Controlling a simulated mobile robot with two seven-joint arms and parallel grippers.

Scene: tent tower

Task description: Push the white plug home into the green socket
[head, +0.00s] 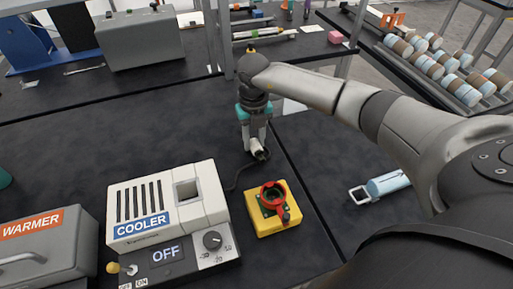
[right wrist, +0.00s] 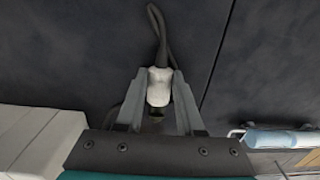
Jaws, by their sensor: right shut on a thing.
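The white plug (right wrist: 159,86) is between the fingers of my right gripper (right wrist: 158,95), with a dark cable running from its far end. In the head view my right gripper (head: 257,148) is shut on the plug (head: 260,154), above the dark table and behind the yellow block. The plug is apart from the socket. The socket does not show in the right wrist view. My left gripper is not in view.
A white cooler unit (head: 150,205) reading OFF stands left of the yellow block. A grey warmer box (head: 45,250) is at the far left. A blue-and-white bottle (head: 388,183) lies at the right.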

